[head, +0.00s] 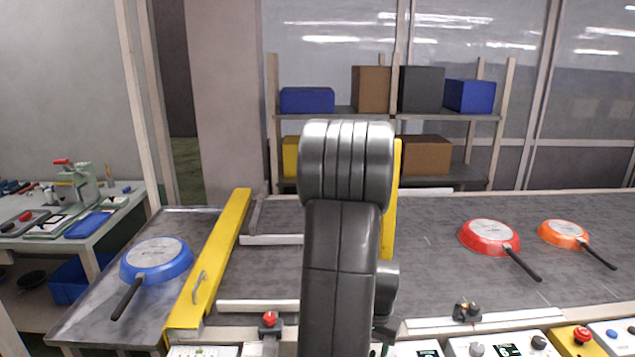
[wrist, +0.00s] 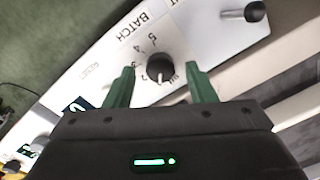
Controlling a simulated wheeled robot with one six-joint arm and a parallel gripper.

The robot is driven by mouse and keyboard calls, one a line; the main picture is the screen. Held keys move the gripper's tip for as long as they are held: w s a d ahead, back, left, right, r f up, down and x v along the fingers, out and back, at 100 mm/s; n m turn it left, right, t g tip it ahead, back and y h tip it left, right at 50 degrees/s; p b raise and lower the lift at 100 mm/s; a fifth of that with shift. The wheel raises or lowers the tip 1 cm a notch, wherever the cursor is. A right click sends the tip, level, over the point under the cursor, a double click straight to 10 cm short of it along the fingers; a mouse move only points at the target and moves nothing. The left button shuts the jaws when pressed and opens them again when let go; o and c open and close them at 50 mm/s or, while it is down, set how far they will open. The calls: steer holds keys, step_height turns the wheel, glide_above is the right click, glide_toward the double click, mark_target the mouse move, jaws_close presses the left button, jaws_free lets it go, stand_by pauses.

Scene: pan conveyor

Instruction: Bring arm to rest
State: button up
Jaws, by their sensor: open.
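In the head view my dark grey arm stands upright in the middle and hides part of the conveyor (head: 430,240). My gripper is not visible there.
A red pan (head: 489,237) and an orange pan (head: 564,233) lie on the belt at the right. Control boxes (head: 500,345) line the front edge. Shelves with boxes (head: 372,88) stand behind.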

steer(key=shift+f, duration=0.5)
steer(key=n+p, duration=0.1)
steer(key=n, duration=0.3)
steer(key=shift+r, duration=0.1)
steer(key=n, duration=0.4)
steer(key=shift+p, duration=0.4)
step_height(320, 180, up, 14)
steer(key=shift+d+f, duration=0.2)
steer(key=shift+w, duration=0.1)
steer(key=shift+d, duration=0.1)
